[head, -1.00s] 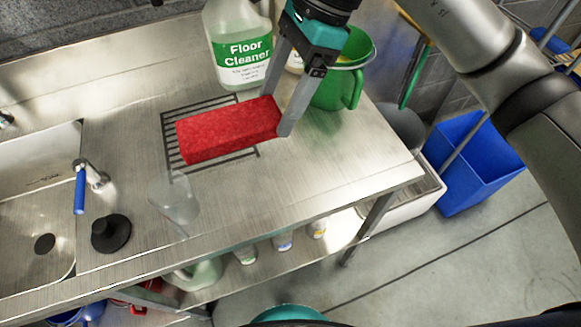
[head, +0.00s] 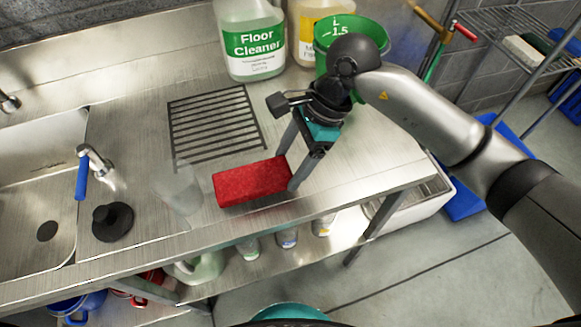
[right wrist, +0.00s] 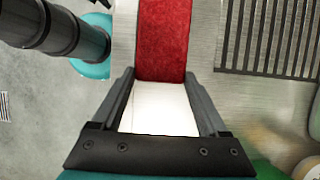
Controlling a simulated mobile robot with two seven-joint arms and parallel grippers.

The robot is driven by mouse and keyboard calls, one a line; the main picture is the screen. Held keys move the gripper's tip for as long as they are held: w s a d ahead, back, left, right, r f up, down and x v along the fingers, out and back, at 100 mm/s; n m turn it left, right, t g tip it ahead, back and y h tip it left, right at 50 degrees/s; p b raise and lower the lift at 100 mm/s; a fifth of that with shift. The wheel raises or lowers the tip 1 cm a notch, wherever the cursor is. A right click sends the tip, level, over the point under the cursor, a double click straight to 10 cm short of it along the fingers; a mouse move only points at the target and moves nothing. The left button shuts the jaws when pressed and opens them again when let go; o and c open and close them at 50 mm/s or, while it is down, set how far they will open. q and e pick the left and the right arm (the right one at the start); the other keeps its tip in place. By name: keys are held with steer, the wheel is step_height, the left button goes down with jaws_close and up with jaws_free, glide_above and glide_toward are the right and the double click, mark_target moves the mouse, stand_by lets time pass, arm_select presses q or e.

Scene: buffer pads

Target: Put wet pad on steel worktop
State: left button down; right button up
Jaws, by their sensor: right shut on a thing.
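The red pad (head: 252,181) is a rectangular block over the front part of the steel worktop (head: 355,165), near its front edge. My right gripper (head: 287,170) is shut on the pad's right end, with one finger on each long side. I cannot tell for sure whether the pad's underside touches the worktop. In the right wrist view, the pad (right wrist: 162,40) extends away from between the fingers (right wrist: 158,78). My left gripper is not in view.
A slotted drain grate (head: 215,125) lies bare behind the pad. A clear cup (head: 180,187) and black plunger-like stopper (head: 112,221) stand left, beside the sink (head: 40,190). A Floor Cleaner jug (head: 250,45) and green bucket (head: 338,35) stand behind.

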step_height(320, 180, down, 3)
steer(key=shift+r, duration=0.2)
steer(key=shift+f+b, duration=0.1)
steer(key=shift+b, duration=0.2)
steer(key=o, duration=1.3)
steer(key=shift+c, duration=0.2)
